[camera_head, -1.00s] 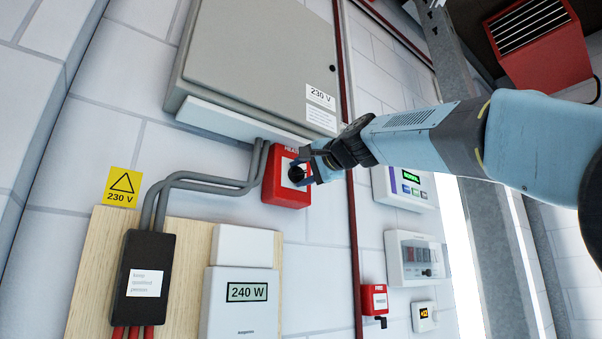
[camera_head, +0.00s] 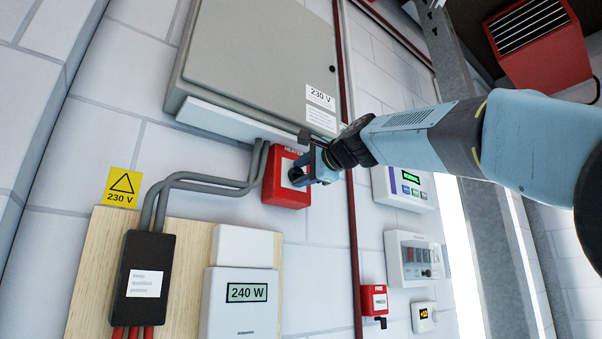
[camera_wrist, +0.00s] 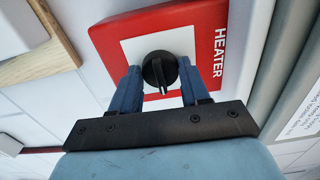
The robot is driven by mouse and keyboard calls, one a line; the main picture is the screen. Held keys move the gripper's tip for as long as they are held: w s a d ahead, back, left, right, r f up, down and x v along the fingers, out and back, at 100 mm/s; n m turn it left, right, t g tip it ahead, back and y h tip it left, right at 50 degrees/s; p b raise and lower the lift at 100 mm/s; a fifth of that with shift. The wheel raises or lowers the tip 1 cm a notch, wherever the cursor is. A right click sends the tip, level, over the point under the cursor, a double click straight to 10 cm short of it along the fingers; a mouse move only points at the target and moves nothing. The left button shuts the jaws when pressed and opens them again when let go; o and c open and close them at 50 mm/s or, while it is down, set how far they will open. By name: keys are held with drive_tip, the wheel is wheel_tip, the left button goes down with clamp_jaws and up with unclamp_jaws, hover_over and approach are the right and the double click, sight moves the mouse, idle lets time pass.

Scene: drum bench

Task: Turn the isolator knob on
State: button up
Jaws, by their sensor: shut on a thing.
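The isolator is a red box marked HEATER (camera_wrist: 216,20) with a white square plate, fixed to the wall; it also shows in the head view (camera_head: 284,186). Its round black knob (camera_wrist: 158,66) is at the middle of the plate. A pale pointer line on the knob points down toward my gripper's palm in the wrist view. My gripper (camera_wrist: 159,76) has its two blue fingers on either side of the knob, shut on it. In the head view, my gripper (camera_head: 304,173) hides part of the knob and the box's right side.
A grey 230 V cabinet (camera_head: 262,60) hangs just above the isolator. Grey conduits (camera_head: 210,181) run left of it to a black box (camera_head: 145,275). A meter (camera_head: 243,305) reads 240 W. A dark red pipe (camera_head: 353,225) runs down the wall at right.

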drive_tip(key=shift+w+f, duration=0.15)
drive_tip(key=shift+f, duration=0.15)
drive_tip(key=o, duration=0.9)
drive_tip(key=shift+o, duration=0.8)
drive_tip(key=shift+r, duration=0.15)
drive_tip(key=v, duration=1.4)
drive_tip(key=s+d+f+n+g+h, duration=0.1)
drive_tip(key=d+f+n+g+h, duration=0.15)
drive_tip(key=f, duration=1.25)
drive_tip(key=s+d+f+n+g+h, duration=0.2)
drive_tip(key=f+n+h, duration=0.1)
drive_tip(key=f, duration=1.2)
drive_tip(key=s+d+f+n+g+h, duration=0.1)
drive_tip(key=s+d+f+n, duration=0.1)
drive_tip(key=f, duration=0.6)
drive_tip(key=s+d+f+n+g+h, duration=0.2)
drive_tip(key=s+f, duration=0.3)
drive_tip(key=f, duration=0.4)
drive_tip(key=s+d+f+n+g+h, duration=0.1)
drive_tip(key=s+f, duration=0.3)
drive_tip(key=f, duration=0.4)
drive_tip(key=shift+d+f+n+g, duration=0.3)
drive_tip(key=shift+d+n+g, duration=0.15)
drive_tip(key=shift+d, duration=0.1)
